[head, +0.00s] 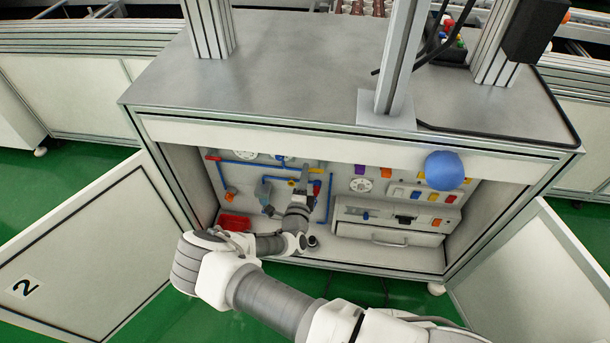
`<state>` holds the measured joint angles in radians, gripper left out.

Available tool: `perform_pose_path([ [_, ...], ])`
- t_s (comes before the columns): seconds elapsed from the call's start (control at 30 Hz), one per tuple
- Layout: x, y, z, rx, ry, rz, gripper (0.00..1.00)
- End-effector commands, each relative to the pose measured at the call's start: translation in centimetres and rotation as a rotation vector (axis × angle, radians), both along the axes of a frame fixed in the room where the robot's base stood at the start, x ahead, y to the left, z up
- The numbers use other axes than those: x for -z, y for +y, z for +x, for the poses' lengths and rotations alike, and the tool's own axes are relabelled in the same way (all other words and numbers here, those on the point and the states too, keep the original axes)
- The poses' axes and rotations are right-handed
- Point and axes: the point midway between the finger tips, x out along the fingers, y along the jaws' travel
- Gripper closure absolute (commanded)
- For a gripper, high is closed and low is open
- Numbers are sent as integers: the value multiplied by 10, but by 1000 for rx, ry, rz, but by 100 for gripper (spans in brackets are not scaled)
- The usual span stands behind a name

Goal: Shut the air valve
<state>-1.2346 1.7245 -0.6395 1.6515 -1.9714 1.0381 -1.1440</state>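The open cabinet's back panel carries blue air pipes (239,164) with coloured fittings. My gripper (304,174) is inside the cabinet, pointing up at the right part of this piping. A small yellow part (293,183) and red parts show right beside the fingers. Which fitting is the air valve, and how its handle stands, I cannot tell at this size. My wrist and gripper hide part of the piping. I cannot tell whether the fingers are open, shut or touching anything.
The cabinet doors (80,258) stand open on both sides. The cabinet's top edge (340,138) overhangs the opening. A red bin (234,222) sits at the lower left inside; a drawer unit (388,235) fills the right. A blue ball (444,170) shows before the upper right edge.

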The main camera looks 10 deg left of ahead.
Motion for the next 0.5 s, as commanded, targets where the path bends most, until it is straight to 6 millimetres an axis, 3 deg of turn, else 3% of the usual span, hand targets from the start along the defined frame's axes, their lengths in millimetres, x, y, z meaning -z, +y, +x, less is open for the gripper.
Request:
perform_pose_path([
  [0.37, 0, 0, -2, 0, 0, 2, 51],
  [0.5, -1, 1, -14, -1, 1, 1, 51],
])
